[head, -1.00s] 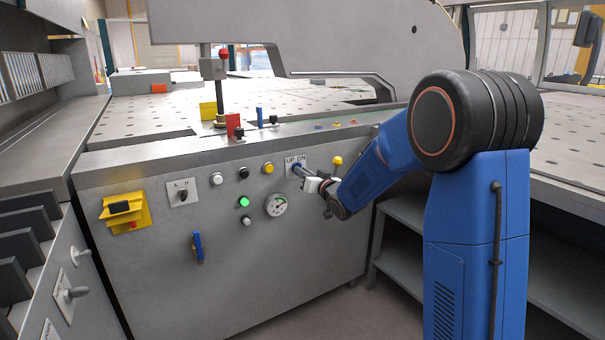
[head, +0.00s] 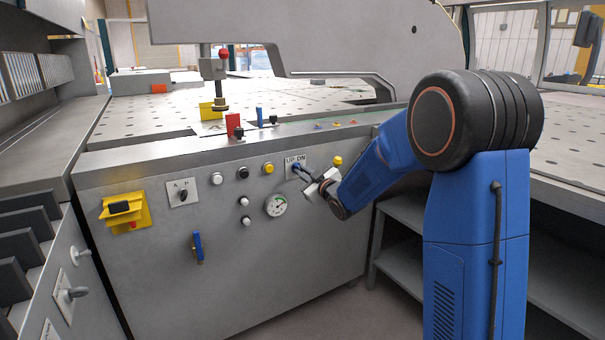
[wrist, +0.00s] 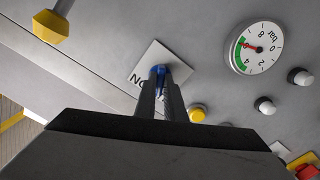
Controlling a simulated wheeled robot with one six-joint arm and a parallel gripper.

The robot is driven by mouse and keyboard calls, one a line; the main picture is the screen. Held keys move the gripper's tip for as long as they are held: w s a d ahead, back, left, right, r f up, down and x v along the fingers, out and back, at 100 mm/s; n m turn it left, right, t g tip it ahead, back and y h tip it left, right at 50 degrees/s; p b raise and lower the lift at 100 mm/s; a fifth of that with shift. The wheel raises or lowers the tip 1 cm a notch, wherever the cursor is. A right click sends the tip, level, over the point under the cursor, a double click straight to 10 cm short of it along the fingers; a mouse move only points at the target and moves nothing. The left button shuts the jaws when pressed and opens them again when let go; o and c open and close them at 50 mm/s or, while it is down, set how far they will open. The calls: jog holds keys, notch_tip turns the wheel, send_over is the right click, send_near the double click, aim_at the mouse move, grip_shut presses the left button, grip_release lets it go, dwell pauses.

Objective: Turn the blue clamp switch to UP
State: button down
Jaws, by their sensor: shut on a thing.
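The blue clamp switch (head: 296,167) sits on a white plate (head: 304,159) marked UP and DN on the front of the grey cabinet. My gripper (head: 302,172) reaches it from the right, and its fingers are shut on the knob. In the wrist view the blue knob (wrist: 161,70) shows between the two finger ends (wrist: 166,84). The fingers hide much of the knob and part of the plate, so I cannot read its exact pointing direction.
A pressure gauge (head: 276,205) and white buttons (head: 245,202) lie left of the switch. A yellow button (head: 268,168) and a yellow knob (head: 336,160) flank it. A blue-handled lever (head: 198,247) is lower left. The clamp post (head: 220,88) stands on the table above.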

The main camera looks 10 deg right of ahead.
jog(key=shift+f, duration=0.1)
dwell(0.3)
jog(key=c, duration=1.8)
grip_release()
jog(key=shift+c, duration=0.2)
jog(key=v, duration=1.7)
jog(key=shift+s, duration=0.2)
